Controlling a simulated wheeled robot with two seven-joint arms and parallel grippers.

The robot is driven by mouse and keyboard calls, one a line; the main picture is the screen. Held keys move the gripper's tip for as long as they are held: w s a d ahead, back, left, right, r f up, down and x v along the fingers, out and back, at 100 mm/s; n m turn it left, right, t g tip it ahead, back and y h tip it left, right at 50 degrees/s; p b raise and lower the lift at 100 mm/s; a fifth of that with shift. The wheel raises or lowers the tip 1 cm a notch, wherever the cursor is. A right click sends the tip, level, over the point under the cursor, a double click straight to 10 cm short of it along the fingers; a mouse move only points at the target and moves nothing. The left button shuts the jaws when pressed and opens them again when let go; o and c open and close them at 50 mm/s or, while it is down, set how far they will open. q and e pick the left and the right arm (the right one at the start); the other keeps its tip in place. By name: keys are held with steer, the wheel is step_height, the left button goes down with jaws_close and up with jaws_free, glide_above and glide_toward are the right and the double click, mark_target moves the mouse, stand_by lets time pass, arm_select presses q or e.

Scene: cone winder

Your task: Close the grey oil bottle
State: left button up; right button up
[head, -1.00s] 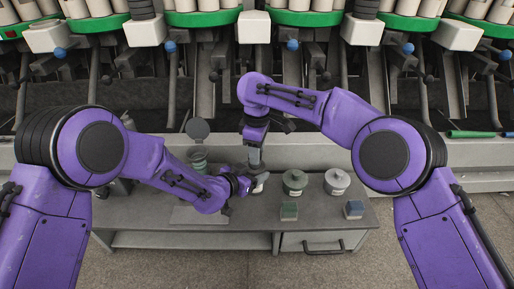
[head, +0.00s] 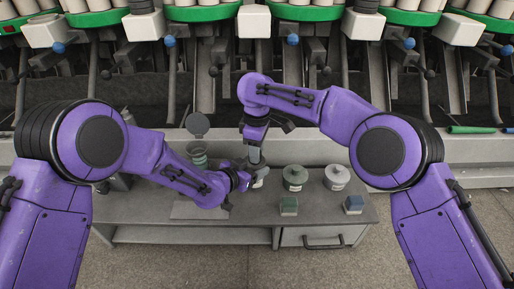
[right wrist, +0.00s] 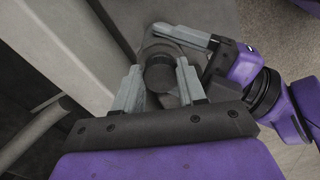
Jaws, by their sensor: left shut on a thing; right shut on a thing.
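The grey oil bottle (head: 260,182) stands over the bench, mostly hidden between my two grippers in the head view. My left gripper (head: 249,180) is shut on its body from the left. My right gripper (head: 255,158) points down at the bottle's top from above. In the right wrist view my right gripper (right wrist: 160,85) is shut on a dark round cap (right wrist: 159,74), seen from above. The cap sits over the bottle, with the left gripper's grey finger reaching in behind. Whether the cap is seated on the neck cannot be told.
The winding machine rises behind.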

steer(key=shift+f, duration=0.2)
steer(key=m, duration=0.2)
steer(key=shift+s+m, duration=0.1)
steer(key=shift+m, duration=0.3)
steer(key=m, duration=0.6)
steer(key=shift+s+a+m, duration=0.1)
steer(key=shift+a+m, duration=0.1)
steer(key=shift+m, duration=0.1)
steer(key=m, duration=0.6)
steer(key=shift+a, duration=0.15)
steer(key=m, duration=0.4)
steer(key=o, duration=1)
